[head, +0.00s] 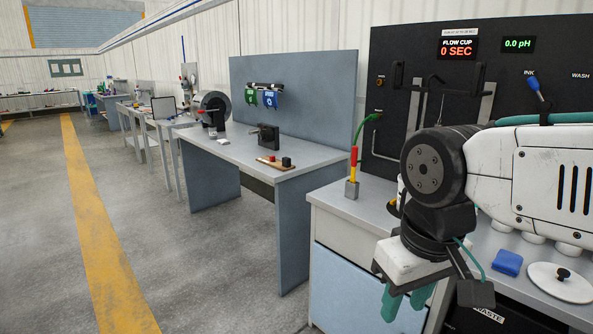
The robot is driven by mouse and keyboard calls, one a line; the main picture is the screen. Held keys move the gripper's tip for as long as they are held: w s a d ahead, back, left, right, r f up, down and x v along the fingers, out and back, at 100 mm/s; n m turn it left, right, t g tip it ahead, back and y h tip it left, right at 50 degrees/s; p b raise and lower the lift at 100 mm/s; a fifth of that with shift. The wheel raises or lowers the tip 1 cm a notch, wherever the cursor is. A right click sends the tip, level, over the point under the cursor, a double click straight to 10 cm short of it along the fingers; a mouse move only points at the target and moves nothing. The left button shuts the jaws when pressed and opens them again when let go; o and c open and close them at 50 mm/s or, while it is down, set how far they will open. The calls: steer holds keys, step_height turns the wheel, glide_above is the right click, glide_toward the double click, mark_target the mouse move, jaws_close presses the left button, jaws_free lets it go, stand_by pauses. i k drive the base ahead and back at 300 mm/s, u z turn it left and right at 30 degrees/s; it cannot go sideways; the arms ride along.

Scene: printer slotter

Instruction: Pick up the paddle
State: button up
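No object that I can clearly identify as a paddle shows in the head view. My gripper (406,302) hangs pointing down at the lower right, in front of the near bench (334,197). Its two teal fingers appear apart, with nothing visible between them. My arm hides part of the bench top and the black panel behind it. A dark bracket-like frame (398,76) stands out from that panel; its details are unclear.
A red and yellow probe (353,165) stands in a grey block on the near bench. A blue pad (507,262) and a white lid with black knob (560,281) lie at right. A grey table (220,149) stands farther left. The floor at left is clear.

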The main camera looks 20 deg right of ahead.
mark_target(355, 148)
steer(key=u, duration=0.25)
steer(key=i, duration=1.35)
steer(key=z, duration=0.85)
steer(key=i, duration=0.55)
steer(key=z, duration=0.5)
